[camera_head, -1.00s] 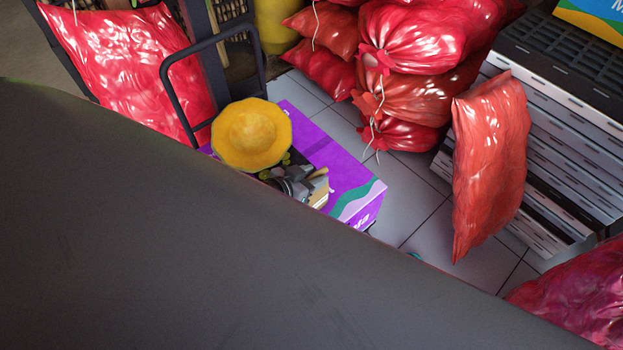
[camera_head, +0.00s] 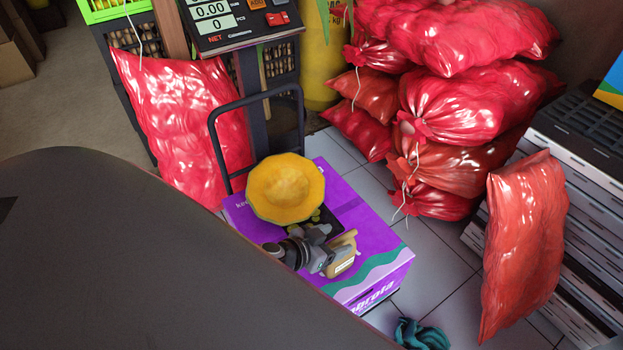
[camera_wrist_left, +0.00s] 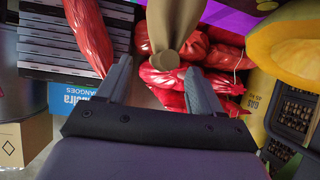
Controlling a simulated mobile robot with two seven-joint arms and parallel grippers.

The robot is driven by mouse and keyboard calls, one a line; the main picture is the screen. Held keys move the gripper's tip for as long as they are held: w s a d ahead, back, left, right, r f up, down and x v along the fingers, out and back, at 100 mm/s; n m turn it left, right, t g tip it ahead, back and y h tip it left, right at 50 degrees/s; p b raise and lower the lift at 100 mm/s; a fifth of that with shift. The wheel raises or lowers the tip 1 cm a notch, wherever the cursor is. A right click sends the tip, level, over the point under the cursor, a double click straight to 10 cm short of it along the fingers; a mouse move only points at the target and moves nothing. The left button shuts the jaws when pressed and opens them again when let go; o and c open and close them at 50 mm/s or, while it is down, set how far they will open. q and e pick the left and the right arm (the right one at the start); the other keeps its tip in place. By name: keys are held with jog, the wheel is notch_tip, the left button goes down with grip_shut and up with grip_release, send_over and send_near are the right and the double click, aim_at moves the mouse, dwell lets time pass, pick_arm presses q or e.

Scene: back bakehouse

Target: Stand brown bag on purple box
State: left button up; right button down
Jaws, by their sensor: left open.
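The purple box (camera_head: 372,217) lies flat on a cart, with its printed side facing front right. The small brown bag (camera_head: 343,256), with a pale label, is at the front part of the box top and seems to rest there; its underside is hidden. My left gripper (camera_head: 322,254) is right at the bag, on its left. In the left wrist view, the bag (camera_wrist_left: 178,22) narrows to a neck between the spread fingers of the left gripper (camera_wrist_left: 159,68), with gaps visible beside it. The purple box (camera_wrist_left: 230,18) shows behind it. My right gripper is out of view.
A yellow round squash-like thing (camera_head: 286,188) sits on the box just behind the bag, near a dark flat piece with green bits. The cart's black handle (camera_head: 213,150) rises at left. Red sacks (camera_head: 450,140) are piled behind right; a leaning sack (camera_head: 523,240) stands right.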

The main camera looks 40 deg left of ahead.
pick_arm(q)
jog(key=p+v, duration=0.1)
jog(key=v, duration=0.8)
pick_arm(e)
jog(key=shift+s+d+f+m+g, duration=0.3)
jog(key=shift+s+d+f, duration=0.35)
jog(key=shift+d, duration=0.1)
pick_arm(q)
jog(key=shift+r, duration=0.1)
jog(key=s+d+r+g+y, duration=0.1)
jog(key=s+d+r+g, duration=0.1)
jog(key=s+r+g, duration=0.35)
jog(key=s+d+r+g+y, duration=0.1)
jog(key=s+r+g+y, duration=0.15)
jog(key=s, duration=0.65)
jog(key=w+d+f+t+h, duration=0.35)
jog(key=w+f+t, duration=0.25)
jog(key=w, duration=0.2)
notch_tip(320, 180, up, 16)
jog(key=s+p, duration=0.1)
jog(key=p, duration=1.8)
jog(key=shift+a+t+y, duration=0.3)
jog(key=shift+a+y, duration=0.05)
jog(key=shift+y, duration=0.05)
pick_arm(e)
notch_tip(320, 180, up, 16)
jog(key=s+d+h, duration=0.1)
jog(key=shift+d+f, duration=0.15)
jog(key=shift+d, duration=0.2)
